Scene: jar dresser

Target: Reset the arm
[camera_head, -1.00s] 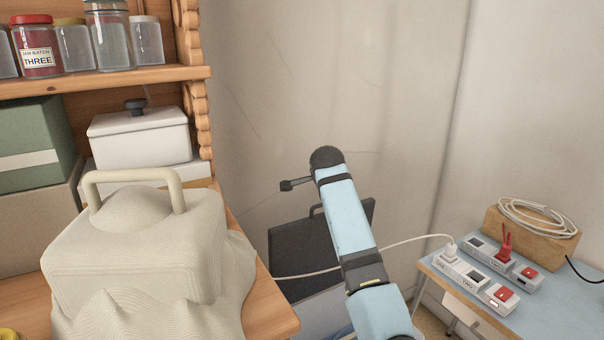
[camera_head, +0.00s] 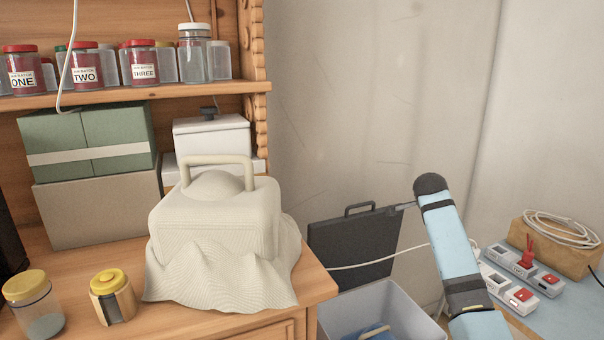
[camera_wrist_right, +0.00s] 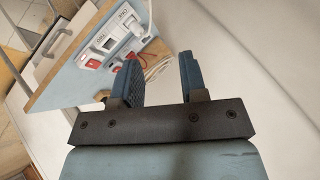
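My right arm, light blue with black bands, rises at the right of the head view. Its gripper faces away there and its fingers are not clear. In the right wrist view the right gripper (camera_wrist_right: 160,80) has its two dark blue fingers apart, with nothing between them. Beyond the fingers lie the blue table with the power strips (camera_wrist_right: 115,38) and a pale wall. My left gripper is in neither view.
A cloth-draped, handled object (camera_head: 215,225) stands on the wooden dresser, beside two yellow-lidded jars (camera_head: 33,303). Labelled jars (camera_head: 85,66) line the shelf. A grey bin (camera_head: 375,312) and black case (camera_head: 350,245) stand right of the dresser. Power strips (camera_head: 525,265) lie at far right.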

